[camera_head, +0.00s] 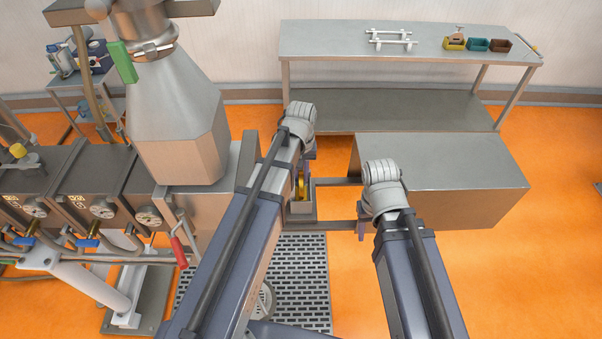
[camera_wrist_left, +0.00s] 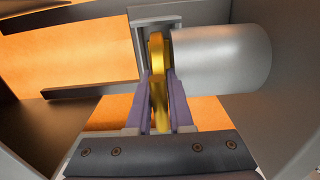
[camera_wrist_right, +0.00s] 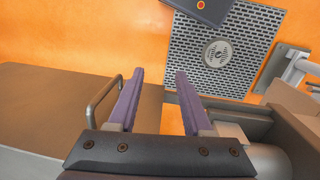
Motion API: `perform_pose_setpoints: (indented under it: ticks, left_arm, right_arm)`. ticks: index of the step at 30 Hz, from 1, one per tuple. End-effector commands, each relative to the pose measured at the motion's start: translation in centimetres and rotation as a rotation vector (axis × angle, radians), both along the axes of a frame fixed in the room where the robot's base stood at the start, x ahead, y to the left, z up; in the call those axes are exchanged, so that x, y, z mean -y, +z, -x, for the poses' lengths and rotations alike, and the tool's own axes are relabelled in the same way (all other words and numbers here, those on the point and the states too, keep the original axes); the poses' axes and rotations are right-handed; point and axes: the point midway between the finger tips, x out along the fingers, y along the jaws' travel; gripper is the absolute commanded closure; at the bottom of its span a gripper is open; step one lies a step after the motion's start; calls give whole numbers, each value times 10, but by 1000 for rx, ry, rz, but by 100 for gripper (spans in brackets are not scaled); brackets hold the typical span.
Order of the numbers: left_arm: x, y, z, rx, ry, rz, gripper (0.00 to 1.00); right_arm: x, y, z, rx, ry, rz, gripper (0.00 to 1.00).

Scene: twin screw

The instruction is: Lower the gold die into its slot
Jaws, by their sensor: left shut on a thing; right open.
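The gold die (camera_head: 301,187) is a thin gold disc, seen nearly edge-on in the left wrist view (camera_wrist_left: 156,50). My left gripper (camera_wrist_left: 160,85) is shut on it, with a purple finger on each side. The die is at a grey square-sided holder (camera_head: 303,209), which also shows behind it in the left wrist view (camera_wrist_left: 138,38). A grey cylinder (camera_wrist_left: 225,60) lies close to the die's right. I cannot tell how deep the die sits in the holder. My right gripper (camera_wrist_right: 160,80) is open and empty, apart from the die.
A grey machine with a hopper (camera_head: 180,120) stands at left. A grey cabinet (camera_head: 440,175) is at right. A back table (camera_head: 350,40) holds a white rack (camera_head: 390,38) and yellow, teal and brown bins (camera_head: 478,45). A perforated floor plate (camera_head: 300,280) lies below.

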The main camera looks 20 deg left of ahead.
Motion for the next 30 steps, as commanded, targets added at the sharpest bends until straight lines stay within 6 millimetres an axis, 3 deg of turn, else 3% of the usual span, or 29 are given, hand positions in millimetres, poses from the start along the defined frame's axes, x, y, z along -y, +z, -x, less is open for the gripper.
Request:
perform_pose_setpoints:
  ticks: [18, 19, 27, 30]
  left_arm:
    - [0, -9, 0, 0, 0, 0, 100]
    - [0, -8, 0, 0, 0, 0, 77]
    - [0, -8, 0, 0, 0, 0, 47]
    - [0, -8, 0, 0, 0, 0, 45]
  right_arm:
    - [0, -9, 0, 0, 0, 0, 50]
    - [0, -8, 0, 0, 0, 0, 50]
    - [0, -8, 0, 0, 0, 0, 50]
    - [0, -8, 0, 0, 0, 0, 50]
